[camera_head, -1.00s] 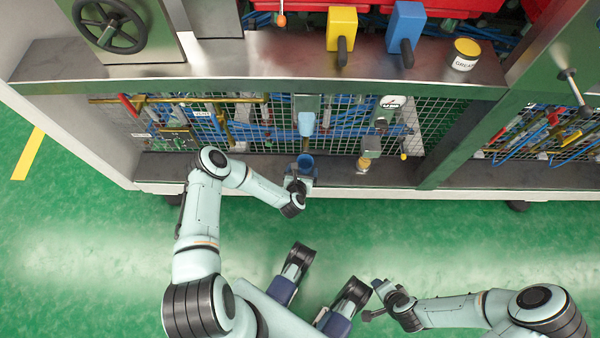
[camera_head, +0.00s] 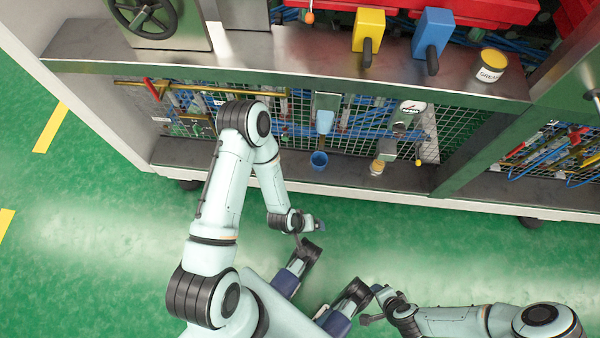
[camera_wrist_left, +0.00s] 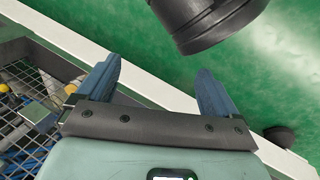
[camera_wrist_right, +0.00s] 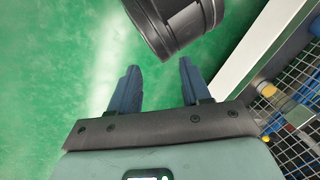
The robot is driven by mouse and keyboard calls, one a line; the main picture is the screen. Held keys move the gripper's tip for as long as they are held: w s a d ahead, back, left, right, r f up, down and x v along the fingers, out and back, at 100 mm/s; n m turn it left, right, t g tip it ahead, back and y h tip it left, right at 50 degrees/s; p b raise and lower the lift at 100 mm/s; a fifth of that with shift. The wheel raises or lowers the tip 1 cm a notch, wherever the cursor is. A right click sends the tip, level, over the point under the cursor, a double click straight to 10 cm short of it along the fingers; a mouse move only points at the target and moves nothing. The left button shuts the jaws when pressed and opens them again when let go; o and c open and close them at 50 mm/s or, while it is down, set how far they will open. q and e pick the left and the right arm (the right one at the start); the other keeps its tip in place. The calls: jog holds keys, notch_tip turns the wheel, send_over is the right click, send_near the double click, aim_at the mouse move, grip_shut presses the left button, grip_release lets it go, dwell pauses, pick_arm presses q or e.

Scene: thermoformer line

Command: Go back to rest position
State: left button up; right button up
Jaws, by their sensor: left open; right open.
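My left gripper (camera_head: 317,226) is in front of the machine, over the green floor in the head view. In the left wrist view its two blue fingers (camera_wrist_left: 158,85) stand apart with nothing between them. My right gripper (camera_head: 372,304) is low in the head view, right of centre and away from the machine. In the right wrist view its blue fingers (camera_wrist_right: 158,85) are apart and empty.
A wire mesh (camera_head: 460,135) backs the lower shelf. The green floor (camera_head: 110,260) in front is clear.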

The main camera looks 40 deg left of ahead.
pick_arm(q)
jog(key=s+m, duration=0.1)
jog(key=m, duration=0.1)
jog(key=s+r+m+g, duration=0.1)
jog(key=s, duration=0.1)
jog(key=shift+s+a+r+m, duration=0.1)
jog(key=shift+a+m, duration=0.1)
jog(key=shift+m, duration=0.2)
jog(key=s+d+r+g+p, duration=0.1)
jog(key=s+r+p, duration=0.2)
jog(key=r+p, duration=0.6)
jog(key=s+d+r+g+h+p, duration=0.1)
jog(key=s+d+r+g+p, duration=0.1)
jog(key=r+p, duration=0.7)
jog(key=shift+s+d+r+m, duration=0.2)
jog(key=shift+s+m, duration=0.1)
jog(key=shift+s, duration=0.45)
pick_arm(e)
jog(key=s+a+r+g, duration=0.1)
jog(key=s+r, duration=0.2)
jog(key=r, duration=0.6)
jog(key=s+a+r+g+y, duration=0.1)
jog(key=s+a+r+g, duration=0.1)
jog(key=r, duration=0.7)
jog(key=shift+s+a+r+n, duration=0.15)
jog(key=shift+s+n, duration=0.15)
jog(key=shift+s, duration=0.45)
